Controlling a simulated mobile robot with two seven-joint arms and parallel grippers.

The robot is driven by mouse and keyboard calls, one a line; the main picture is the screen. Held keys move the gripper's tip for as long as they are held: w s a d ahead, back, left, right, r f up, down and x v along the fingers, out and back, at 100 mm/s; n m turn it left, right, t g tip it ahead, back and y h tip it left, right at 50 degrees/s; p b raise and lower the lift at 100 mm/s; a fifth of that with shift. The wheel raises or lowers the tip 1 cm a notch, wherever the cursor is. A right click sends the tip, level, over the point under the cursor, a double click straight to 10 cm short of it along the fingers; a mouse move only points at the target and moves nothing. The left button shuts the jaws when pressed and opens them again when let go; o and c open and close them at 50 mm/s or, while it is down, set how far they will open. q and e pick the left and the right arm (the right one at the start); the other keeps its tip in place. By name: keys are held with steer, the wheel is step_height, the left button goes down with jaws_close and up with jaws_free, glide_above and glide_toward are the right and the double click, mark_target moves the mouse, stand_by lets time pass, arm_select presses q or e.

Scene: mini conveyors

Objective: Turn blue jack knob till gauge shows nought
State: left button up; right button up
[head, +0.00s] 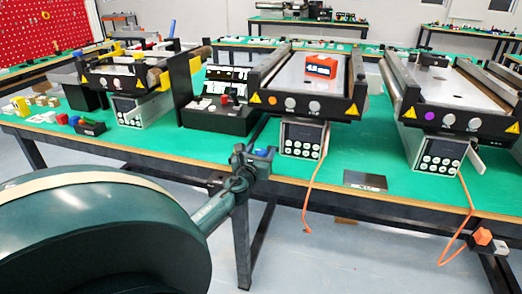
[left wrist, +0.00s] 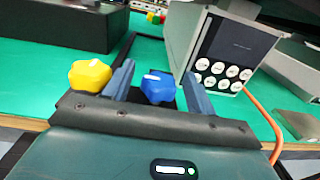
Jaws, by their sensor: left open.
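The blue knob (left wrist: 158,87) has a lobed rim and a white mark. In the left wrist view it sits between the fingers of my left gripper (left wrist: 159,88), which is open; I cannot tell whether either finger touches it. In the head view my left gripper (head: 252,160) is at the table's front edge, with the blue knob (head: 261,152) beside its fingers. A yellow knob (left wrist: 90,75) is just left of the left finger. An orange box (head: 320,67) on the middle conveyor has a dark display that seems to read 4.2 mm. My right gripper is out of view.
The middle conveyor's control box (left wrist: 222,55) with white buttons is close right of the gripper. An orange cable (head: 312,195) hangs from it over the edge. A dark plate (head: 365,181) lies further right. A black console (head: 218,115) stands behind on the green table (head: 170,150).

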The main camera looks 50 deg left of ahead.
arm_select(q)
steer(key=shift+w, duration=0.2)
steer(key=c, duration=1)
steer(key=shift+y, duration=0.3)
steer(key=n+g+y+p, duration=0.1)
steer(key=n+g+y, duration=0.1)
steer(key=y, duration=0.1)
steer(key=shift+n+g, duration=0.3)
steer(key=shift+n, duration=0.1)
steer(key=shift+n+g+y, duration=1.6)
steer(key=shift+n+g, duration=0.1)
steer(key=shift+g, duration=0.4)
